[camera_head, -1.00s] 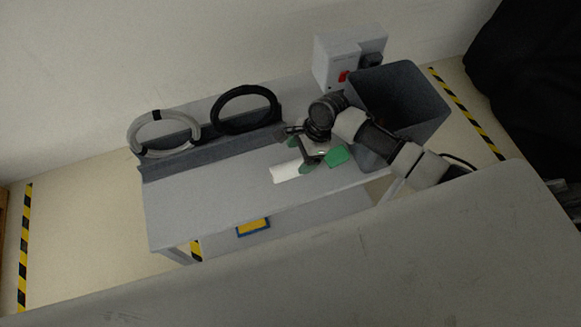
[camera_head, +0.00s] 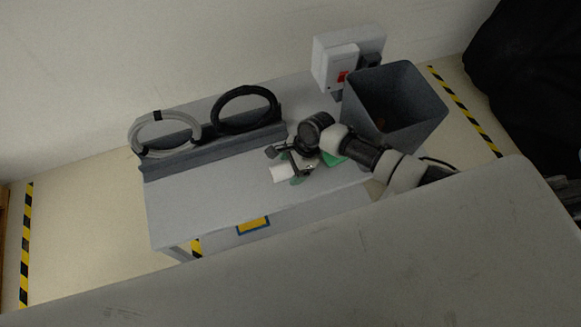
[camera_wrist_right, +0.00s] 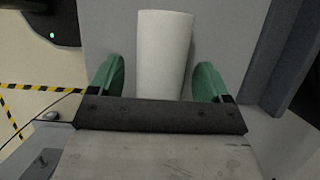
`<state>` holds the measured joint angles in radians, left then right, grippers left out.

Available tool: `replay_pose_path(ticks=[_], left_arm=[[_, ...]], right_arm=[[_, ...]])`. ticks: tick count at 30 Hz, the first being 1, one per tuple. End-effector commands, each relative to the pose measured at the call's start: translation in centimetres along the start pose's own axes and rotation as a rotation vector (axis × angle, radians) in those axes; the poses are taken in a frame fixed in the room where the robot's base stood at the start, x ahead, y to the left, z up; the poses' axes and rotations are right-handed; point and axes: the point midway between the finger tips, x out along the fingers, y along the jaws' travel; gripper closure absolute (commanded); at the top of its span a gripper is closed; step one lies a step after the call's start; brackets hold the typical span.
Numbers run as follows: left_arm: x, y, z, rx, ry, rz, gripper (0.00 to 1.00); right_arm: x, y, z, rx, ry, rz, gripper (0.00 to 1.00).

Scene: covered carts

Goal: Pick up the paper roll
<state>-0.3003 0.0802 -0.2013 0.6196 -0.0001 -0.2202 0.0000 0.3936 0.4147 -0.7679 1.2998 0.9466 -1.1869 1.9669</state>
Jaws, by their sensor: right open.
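The white paper roll (camera_head: 279,174) lies on the grey cart top (camera_head: 210,200), near its middle. It also shows in the right wrist view (camera_wrist_right: 163,50), running away from me between two green fingers. My right gripper (camera_head: 287,166) is over the near part of the roll, which it partly hides in the head view. Its fingers (camera_wrist_right: 158,82) stand apart, one on each side of the roll, with gaps showing, so it is open and not closed on it. My left gripper is in neither view.
A grey bin (camera_head: 420,120) stands at the cart's right end, beside a wall box with a red switch (camera_head: 342,76). A grey coil (camera_head: 150,152) and a black coil (camera_head: 247,128) stand in a holder at the back. The cart's left front is clear.

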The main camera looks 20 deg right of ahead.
Motion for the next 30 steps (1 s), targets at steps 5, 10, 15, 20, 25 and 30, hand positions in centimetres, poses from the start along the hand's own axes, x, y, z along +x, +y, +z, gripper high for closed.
replay_pose_path(ticks=[5, 10, 15, 20, 25, 30], left_arm=[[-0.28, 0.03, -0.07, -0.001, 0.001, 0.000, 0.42], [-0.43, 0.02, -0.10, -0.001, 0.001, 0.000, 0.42], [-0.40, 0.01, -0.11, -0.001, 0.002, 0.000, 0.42], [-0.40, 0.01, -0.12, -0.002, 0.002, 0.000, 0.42], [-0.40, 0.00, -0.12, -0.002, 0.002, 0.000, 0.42], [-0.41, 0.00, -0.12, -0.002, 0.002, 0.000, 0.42]], right_arm=[[0.15, 0.01, -0.04, 0.002, -0.001, 0.000, 0.22], [0.37, 0.02, -0.10, 0.000, -0.001, 0.001, 0.22], [0.43, 0.02, -0.14, 0.000, -0.001, 0.001, 0.22], [0.42, 0.03, -0.15, 0.000, -0.001, 0.001, 0.34], [0.42, 0.03, -0.15, 0.000, 0.000, 0.001, 0.60], [0.39, 0.01, -0.13, 0.000, -0.001, 0.000, 0.79]])
